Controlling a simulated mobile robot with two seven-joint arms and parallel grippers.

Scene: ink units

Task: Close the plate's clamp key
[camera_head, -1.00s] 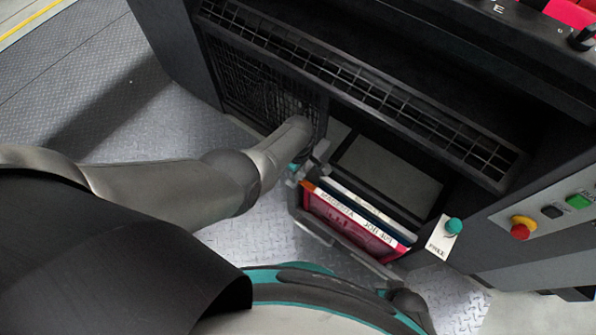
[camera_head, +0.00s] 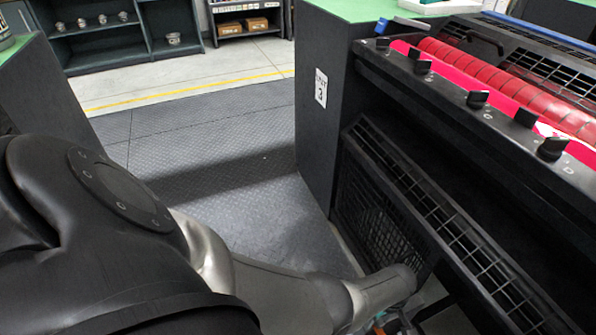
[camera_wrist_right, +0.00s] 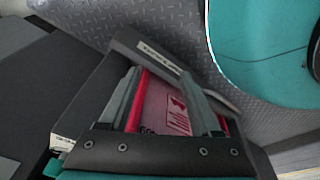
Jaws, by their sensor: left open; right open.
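A red-framed pink plate (camera_wrist_right: 168,106) stands in a dark holder in the right wrist view, below a labelled dark bar (camera_wrist_right: 165,58). My right gripper (camera_wrist_right: 160,76) is open, its two grey fingers either side of the plate's pink face; I cannot tell whether they touch it. In the head view my left gripper (camera_head: 392,322) is at the bottom edge, mostly cut off, below the grille of the press. Several black keys (camera_head: 477,98) stand along the rail of the press; I cannot tell which, if any, is the clamp key.
The press marked 3 has red rollers (camera_head: 500,85) on top and a grille (camera_head: 375,215) on its front. A clear metal floor (camera_head: 210,170) lies to the left. Shelves (camera_head: 105,30) stand at the back.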

